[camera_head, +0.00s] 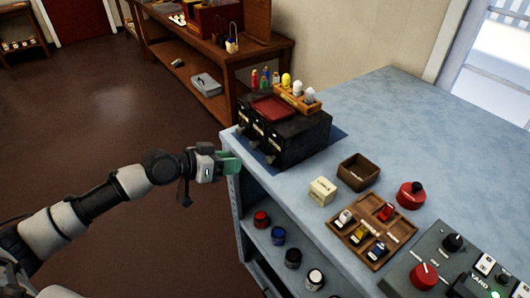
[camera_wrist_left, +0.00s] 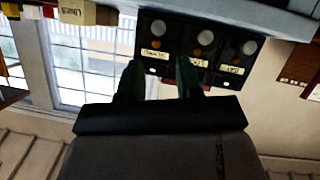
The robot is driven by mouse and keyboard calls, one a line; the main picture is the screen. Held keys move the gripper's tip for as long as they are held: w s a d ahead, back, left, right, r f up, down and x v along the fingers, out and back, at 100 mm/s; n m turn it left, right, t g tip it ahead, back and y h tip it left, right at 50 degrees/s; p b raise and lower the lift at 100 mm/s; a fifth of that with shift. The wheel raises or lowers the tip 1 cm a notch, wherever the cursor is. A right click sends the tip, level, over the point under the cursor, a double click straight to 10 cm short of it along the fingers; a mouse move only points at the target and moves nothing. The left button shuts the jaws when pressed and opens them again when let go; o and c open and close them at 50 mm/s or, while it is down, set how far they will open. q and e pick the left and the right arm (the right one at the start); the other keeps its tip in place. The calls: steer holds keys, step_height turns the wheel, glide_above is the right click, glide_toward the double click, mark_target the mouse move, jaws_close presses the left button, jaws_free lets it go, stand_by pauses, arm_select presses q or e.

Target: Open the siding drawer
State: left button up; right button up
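A black cabinet (camera_head: 300,140) sits on the blue table's near left corner. Its front carries several labelled, drawer-like fronts. In the left wrist view the cabinet face (camera_wrist_left: 222,44) shows pale round discs above cream labels (camera_wrist_left: 155,55); I cannot read which is the siding drawer. My left gripper (camera_head: 230,162) is at the table's left edge, in front of and apart from the cabinet. In the wrist view my left gripper (camera_wrist_left: 160,72) has two dark green fingers spread apart with nothing between them. The fingers hide part of the cabinet face. My right gripper is not seen.
The blue table (camera_head: 400,110) holds a brown box (camera_head: 358,172), a cream block (camera_head: 322,190), a wooden tray (camera_head: 346,236) and a control panel (camera_head: 450,262). A dark red tray (camera_head: 272,107) and a wooden rack (camera_head: 298,97) sit on the cabinet. Floor left is clear.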

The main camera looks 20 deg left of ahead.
mark_target(266, 160)
arm_select(q)
steer(key=p+x, duration=0.2)
steer(key=x, duration=0.7)
steer(key=shift+r, duration=0.15)
steer(key=shift+w+d+f, duration=0.2)
steer(key=shift+w+d, duration=0.05)
steer(key=shift+d, duration=0.15)
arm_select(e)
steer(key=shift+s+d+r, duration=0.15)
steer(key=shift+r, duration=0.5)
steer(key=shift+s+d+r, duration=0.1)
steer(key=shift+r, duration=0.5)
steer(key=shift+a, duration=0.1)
arm_select(q)
steer(key=shift+f, duration=0.1)
steer(key=shift+c, duration=0.7)
jaws_close()
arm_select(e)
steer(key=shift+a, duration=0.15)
